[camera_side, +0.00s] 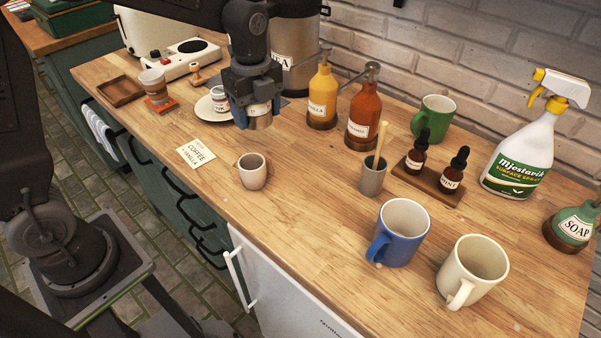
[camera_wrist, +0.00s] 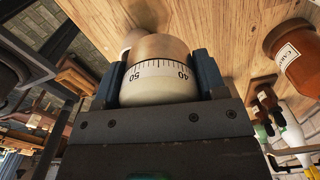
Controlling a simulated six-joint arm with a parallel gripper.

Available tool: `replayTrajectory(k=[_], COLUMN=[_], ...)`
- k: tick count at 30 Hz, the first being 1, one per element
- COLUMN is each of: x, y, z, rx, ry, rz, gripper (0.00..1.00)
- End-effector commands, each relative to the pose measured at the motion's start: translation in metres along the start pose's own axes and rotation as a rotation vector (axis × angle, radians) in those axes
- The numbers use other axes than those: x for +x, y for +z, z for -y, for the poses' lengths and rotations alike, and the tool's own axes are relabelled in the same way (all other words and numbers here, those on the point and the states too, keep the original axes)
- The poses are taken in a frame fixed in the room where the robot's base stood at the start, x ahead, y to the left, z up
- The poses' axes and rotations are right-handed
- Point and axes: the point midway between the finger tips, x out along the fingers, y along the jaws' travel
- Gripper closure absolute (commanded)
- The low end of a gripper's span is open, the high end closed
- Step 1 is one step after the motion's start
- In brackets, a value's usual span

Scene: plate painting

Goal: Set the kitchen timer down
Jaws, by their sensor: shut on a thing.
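The kitchen timer (camera_wrist: 160,84) has a white dial ring marked with numbers such as 50 and 40, and a copper-coloured part. In the wrist view it sits between the two fingers of my gripper (camera_wrist: 161,72), which is shut on it. In the side view my gripper (camera_side: 256,120) points down over the back-left part of the counter, just right of a white saucer. The timer (camera_side: 260,108) shows there only in part between the fingers. I cannot tell how far its base is from the wood.
A saucer (camera_side: 203,109) with a small labelled jar stands left of my gripper. A yellow pump bottle (camera_side: 322,97) stands right, a metal canister (camera_side: 300,40) behind. A beige cup (camera_side: 252,172) and a coffee card (camera_side: 196,152) lie in front. Bare wood (camera_side: 310,190) is free at the middle.

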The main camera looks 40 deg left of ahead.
Motion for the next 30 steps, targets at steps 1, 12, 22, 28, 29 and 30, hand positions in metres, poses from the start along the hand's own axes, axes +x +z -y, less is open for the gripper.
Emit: replayTrajectory(k=[1, 12, 22, 28, 29, 30], x=[-0.001, 0.033, 0.066, 0.08, 0.085, 0.091], y=[0.011, -0.027, -0.079, -0.085, -0.084, -0.084], z=[0.001, 0.021, 0.044, 0.045, 0.045, 0.045], rx=[0.012, 0.055, 0.048, 0.046, 0.046, 0.046], ry=[-0.001, 0.003, 0.0, 0.002, 0.003, 0.003], rz=[0.0, -0.001, 0.0, 0.0, 0.0, 0.0], gripper=[0.63, 0.63, 0.63, 0.63, 0.63, 0.63])
